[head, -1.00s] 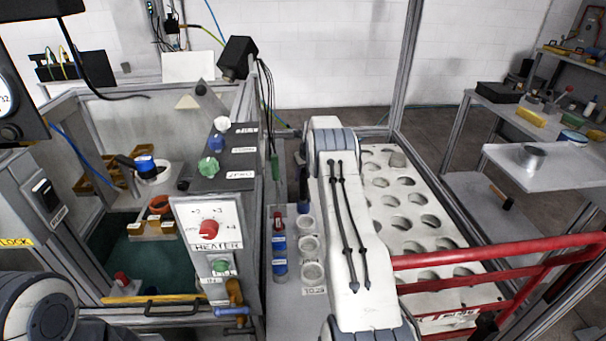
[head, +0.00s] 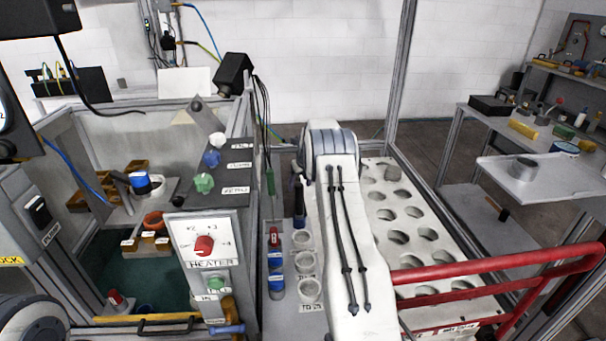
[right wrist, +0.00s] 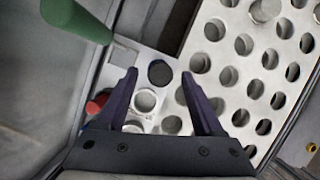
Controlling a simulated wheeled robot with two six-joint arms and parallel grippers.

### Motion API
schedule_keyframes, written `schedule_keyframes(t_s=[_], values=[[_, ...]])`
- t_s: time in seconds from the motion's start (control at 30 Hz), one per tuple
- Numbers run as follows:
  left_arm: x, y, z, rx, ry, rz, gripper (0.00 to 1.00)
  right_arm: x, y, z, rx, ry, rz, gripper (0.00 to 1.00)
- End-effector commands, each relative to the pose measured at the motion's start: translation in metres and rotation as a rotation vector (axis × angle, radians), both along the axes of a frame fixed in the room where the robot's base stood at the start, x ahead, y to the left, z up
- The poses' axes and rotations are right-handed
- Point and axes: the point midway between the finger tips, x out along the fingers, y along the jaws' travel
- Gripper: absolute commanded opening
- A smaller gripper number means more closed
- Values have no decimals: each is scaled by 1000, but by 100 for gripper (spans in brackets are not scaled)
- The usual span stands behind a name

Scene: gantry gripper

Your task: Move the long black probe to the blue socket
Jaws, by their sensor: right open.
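A dark upright shape (head: 299,205) beside my right arm in the head view seems to be the long black probe, but the arm crowds it and I cannot be sure. A dark round top (right wrist: 160,72) shows in the right wrist view, in line with white ring sockets (right wrist: 145,100). My right gripper (right wrist: 160,78) is open, its two purple fingers on either side of that line; I cannot tell their height above it. In the head view the arm hides this gripper. My left gripper is out of view.
A heater panel (head: 204,246) stands between the enclosure and the socket row. A green rod (right wrist: 75,20) rises left of my right gripper. A red-capped tube with blue bands (head: 276,264) stands beside the rings. Right are a holed white rack (head: 415,265) and a red rail (head: 490,265).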

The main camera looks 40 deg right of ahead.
Motion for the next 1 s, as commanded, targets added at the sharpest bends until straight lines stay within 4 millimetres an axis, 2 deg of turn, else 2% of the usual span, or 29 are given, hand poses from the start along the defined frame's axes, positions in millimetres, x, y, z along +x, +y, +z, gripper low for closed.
schedule_keyframes(t_s=[0.03,0.2,0.4,0.57,1.0], values=[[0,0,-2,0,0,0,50,-4,0,14,-2,-4,0,69],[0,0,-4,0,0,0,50,-18,3,47,-3,-3,-1,69],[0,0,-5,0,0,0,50,-29,6,72,-1,-1,0,69],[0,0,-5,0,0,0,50,-32,7,79,0,0,0,69],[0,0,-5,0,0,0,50,-32,7,79,0,0,0,69]])
